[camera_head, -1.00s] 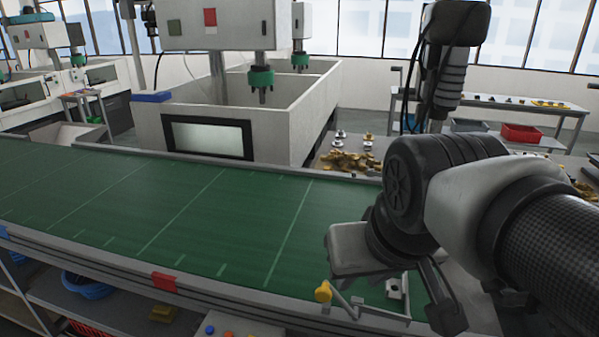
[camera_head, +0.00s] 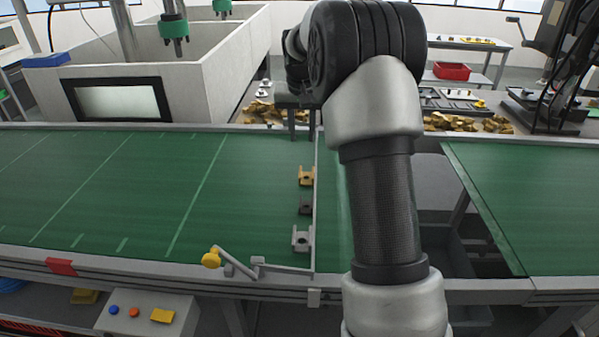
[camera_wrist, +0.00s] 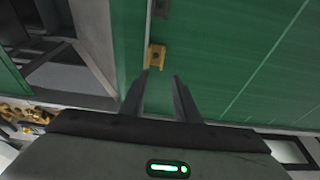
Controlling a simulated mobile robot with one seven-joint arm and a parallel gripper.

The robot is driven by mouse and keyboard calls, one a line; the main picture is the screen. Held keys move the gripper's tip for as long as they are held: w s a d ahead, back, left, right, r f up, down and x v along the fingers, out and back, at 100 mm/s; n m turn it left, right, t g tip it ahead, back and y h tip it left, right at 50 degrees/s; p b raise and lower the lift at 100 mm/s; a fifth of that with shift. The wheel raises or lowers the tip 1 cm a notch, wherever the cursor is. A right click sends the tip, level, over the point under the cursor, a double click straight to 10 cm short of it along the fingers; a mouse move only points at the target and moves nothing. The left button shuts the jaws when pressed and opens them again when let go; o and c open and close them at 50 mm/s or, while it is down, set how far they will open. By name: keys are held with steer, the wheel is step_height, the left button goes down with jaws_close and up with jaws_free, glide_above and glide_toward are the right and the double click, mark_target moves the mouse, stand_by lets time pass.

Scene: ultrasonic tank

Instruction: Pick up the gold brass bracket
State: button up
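The gold brass bracket (camera_head: 306,176) lies on the green conveyor against a thin rail, farthest back in a row of three brackets. It also shows in the wrist view (camera_wrist: 156,56), just beyond my fingertips and roughly between their lines. My gripper (camera_wrist: 160,76) is open with nothing between its fingers. In the head view my gripper (camera_head: 301,138) points down over the belt's far edge, behind the gold bracket and apart from it. A dark bracket (camera_head: 305,207) and a silver-grey bracket (camera_head: 301,238) sit nearer the front in the same row.
The rail (camera_head: 317,200) runs along the brackets' right side. A yellow-knobbed lever (camera_head: 211,257) stands at the belt's front edge. Piles of gold parts (camera_head: 466,122) lie on a table behind. The belt left of the brackets is clear.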

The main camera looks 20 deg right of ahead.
glide_toward(300, 171)
steer(key=f, duration=0.2)
steer(key=p, duration=0.1)
steer(key=shift+s+d+f, duration=0.25)
steer(key=shift+d+f, duration=0.1)
steer(key=shift+f, duration=0.05)
steer(key=shift+w+a+p+x, duration=0.1)
steer(key=shift+w+p+x, duration=0.05)
steer(key=shift+x, duration=0.75)
steer(key=shift+w+a+p+x, duration=0.1)
steer(key=shift+w+p+x, duration=0.1)
steer(key=shift+x, duration=0.7)
steer(key=shift+w+a+p+x, duration=0.1)
steer(key=shift+w+x, duration=0.05)
steer(key=shift+x, duration=0.75)
steer(key=shift+d+r, duration=0.1)
jaws_close()
steer(key=shift+r, duration=0.1)
